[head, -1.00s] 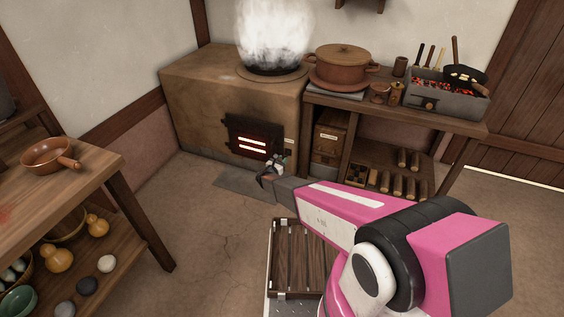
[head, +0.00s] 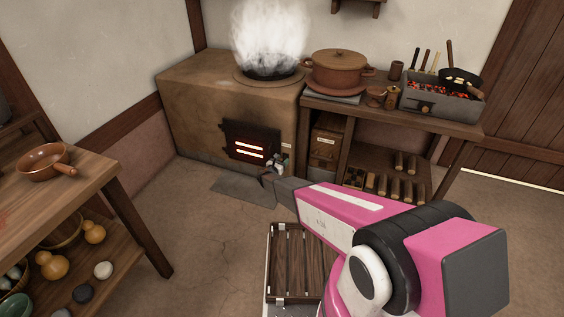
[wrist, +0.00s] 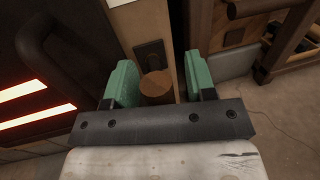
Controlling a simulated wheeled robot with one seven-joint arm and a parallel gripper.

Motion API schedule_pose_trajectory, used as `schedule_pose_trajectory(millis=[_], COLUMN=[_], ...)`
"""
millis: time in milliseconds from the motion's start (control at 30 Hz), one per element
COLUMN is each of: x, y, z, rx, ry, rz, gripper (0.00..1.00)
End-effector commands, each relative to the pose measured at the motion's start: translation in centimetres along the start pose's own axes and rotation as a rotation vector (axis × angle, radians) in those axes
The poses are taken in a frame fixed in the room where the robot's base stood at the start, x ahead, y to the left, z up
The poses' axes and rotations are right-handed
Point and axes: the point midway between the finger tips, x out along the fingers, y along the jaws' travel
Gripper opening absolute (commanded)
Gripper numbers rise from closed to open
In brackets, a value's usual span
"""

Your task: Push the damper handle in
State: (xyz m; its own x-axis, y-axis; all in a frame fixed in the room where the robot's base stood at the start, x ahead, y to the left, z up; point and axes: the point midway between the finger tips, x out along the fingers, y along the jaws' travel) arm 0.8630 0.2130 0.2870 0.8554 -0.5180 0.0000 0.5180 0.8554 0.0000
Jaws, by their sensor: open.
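The damper handle (wrist: 156,86) shows in the wrist view as a round brown wooden knob in front of a dark upright plate (wrist: 149,56) on the stove's face. My gripper (wrist: 160,84) is open, with one green finger on each side of the knob. Whether either finger touches it, I cannot tell. In the head view my gripper (head: 277,168) is low at the front right corner of the clay stove (head: 195,110), right of the firebox door. The handle is hidden or too small to make out there.
The dark firebox door (head: 250,142) with glowing slots is close on the left; its handle (wrist: 50,45) stands out. A workbench (head: 440,122) with a lidded pot (head: 340,68) and a charcoal grill (head: 440,103) adjoins on the right. Steam rises from the stove top.

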Motion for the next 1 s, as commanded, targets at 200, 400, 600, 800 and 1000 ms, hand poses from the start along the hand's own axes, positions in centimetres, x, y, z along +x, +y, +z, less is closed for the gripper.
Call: schedule_pose_trajectory(millis=[200,400,600,800,1000], x=[-2.4,-6.2,-9.3,-10.7,-10.8], y=[0.0,-0.1,-0.1,0.0,0.0], z=[0.1,0.1,0.1,0.0,0.0], rx=[0.000,-0.001,-0.001,0.000,0.000], ry=[0.001,0.001,0.000,0.000,0.000], rz=[0.002,0.002,0.001,0.001,0.000], gripper=[0.51,0.51,0.51,0.51,0.51])
